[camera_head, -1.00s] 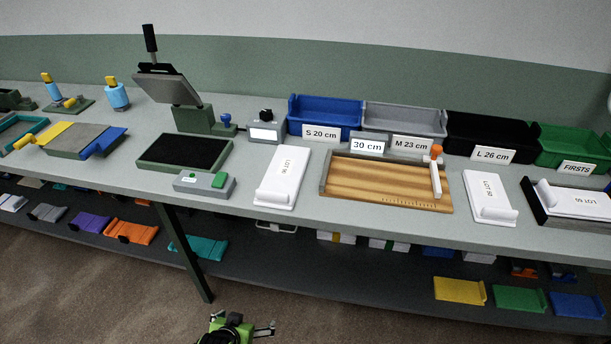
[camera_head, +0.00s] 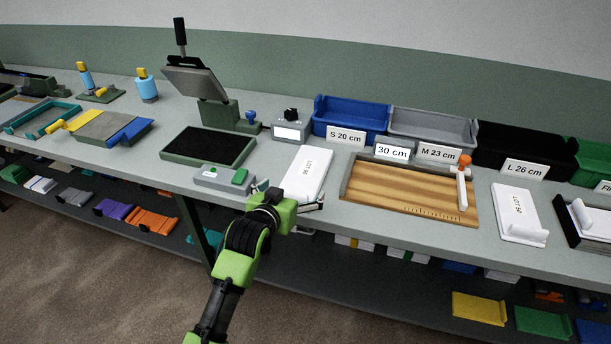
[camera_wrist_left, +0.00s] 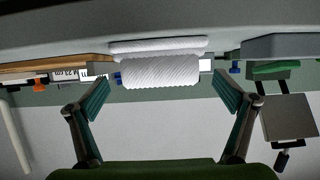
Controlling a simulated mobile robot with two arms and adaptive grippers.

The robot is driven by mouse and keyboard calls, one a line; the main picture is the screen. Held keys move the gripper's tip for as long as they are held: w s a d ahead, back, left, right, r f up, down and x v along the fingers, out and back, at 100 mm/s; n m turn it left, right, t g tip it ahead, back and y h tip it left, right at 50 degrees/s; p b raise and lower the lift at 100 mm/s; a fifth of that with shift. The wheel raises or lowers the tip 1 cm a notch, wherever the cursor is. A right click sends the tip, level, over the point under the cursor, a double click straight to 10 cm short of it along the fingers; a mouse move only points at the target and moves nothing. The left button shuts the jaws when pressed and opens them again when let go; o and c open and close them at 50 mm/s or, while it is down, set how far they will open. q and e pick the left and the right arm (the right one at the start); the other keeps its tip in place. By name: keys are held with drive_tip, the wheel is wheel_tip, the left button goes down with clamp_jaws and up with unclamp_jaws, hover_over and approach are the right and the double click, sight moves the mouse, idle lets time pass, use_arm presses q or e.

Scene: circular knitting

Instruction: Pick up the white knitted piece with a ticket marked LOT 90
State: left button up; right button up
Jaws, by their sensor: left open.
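A white knitted piece (camera_head: 306,172) lies on the bench between the grey box with the green button and the wooden board. Its ticket starts with LOT; I cannot read its number surely. My left gripper (camera_head: 291,194) is open and empty at its near end, partly covering that end. In the left wrist view, a ribbed white roll (camera_wrist_left: 160,72) of knit shows between the open fingers, apart from both. A second white piece (camera_head: 518,213) with a LOT ticket lies right of the board. A third (camera_head: 592,220) lies in a black tray at the right edge. My right gripper is not in view.
The wooden measuring board (camera_head: 410,190) has an orange-topped slider. Blue (camera_head: 350,120), grey (camera_head: 432,127) and black (camera_head: 525,150) bins stand behind. The grey box with the green button (camera_head: 222,178) is close left of my gripper. A lower shelf holds coloured pieces.

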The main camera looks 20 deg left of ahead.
sight(300, 183)
use_arm(q)
drive_tip(key=shift+f+p+x, duration=0.2)
drive_tip(key=shift+p+x, duration=0.3)
drive_tip(key=shift+x, duration=3.05)
drive_tip(key=shift+s, duration=0.15)
drive_tip(key=c, duration=1.1)
